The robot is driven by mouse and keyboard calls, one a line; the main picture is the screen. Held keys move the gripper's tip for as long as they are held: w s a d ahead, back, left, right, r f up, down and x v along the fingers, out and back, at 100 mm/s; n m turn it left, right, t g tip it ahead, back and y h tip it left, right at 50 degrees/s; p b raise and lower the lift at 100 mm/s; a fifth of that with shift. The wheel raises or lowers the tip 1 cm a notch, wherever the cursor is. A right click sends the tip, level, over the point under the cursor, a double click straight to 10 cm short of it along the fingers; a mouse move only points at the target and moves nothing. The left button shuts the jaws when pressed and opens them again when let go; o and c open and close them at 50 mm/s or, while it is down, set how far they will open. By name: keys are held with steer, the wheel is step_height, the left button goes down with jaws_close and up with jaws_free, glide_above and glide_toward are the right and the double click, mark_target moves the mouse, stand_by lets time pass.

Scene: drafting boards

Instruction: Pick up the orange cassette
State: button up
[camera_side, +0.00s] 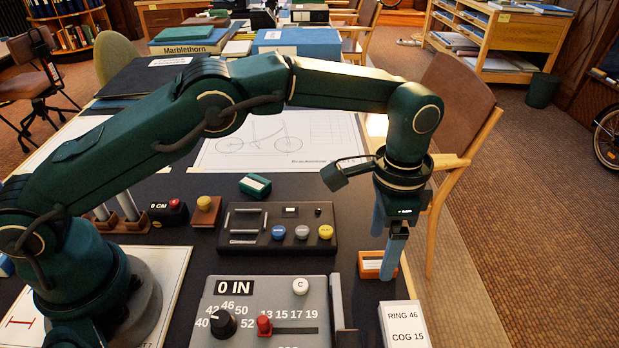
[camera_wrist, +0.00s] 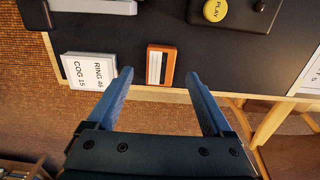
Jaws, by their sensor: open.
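The orange cassette (camera_side: 372,265) lies flat near the right edge of the dark table in the side view, with a pale label on its top. It also shows in the wrist view (camera_wrist: 161,66), beyond the fingertips and between their lines. My gripper (camera_side: 384,250) points down at the table's right edge, its blue fingers in front of part of the cassette in the side view. In the wrist view my gripper (camera_wrist: 159,75) is open, with nothing between its fingers. I cannot tell the exact height of the fingertips above the table.
A white card block (camera_side: 405,325) reading RING 46, COG 15 stands close to the cassette. A grey panel (camera_side: 235,340) with knobs and a dark button box (camera_side: 255,213) lie to the left. A green-and-white cassette (camera_side: 255,185) lies behind. A chair (camera_side: 455,110) stands beyond the edge.

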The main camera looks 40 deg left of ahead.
mark_target(378, 261)
steer(key=shift+f, duration=1.55)
jaws_close()
steer(key=shift+r, duration=0.1)
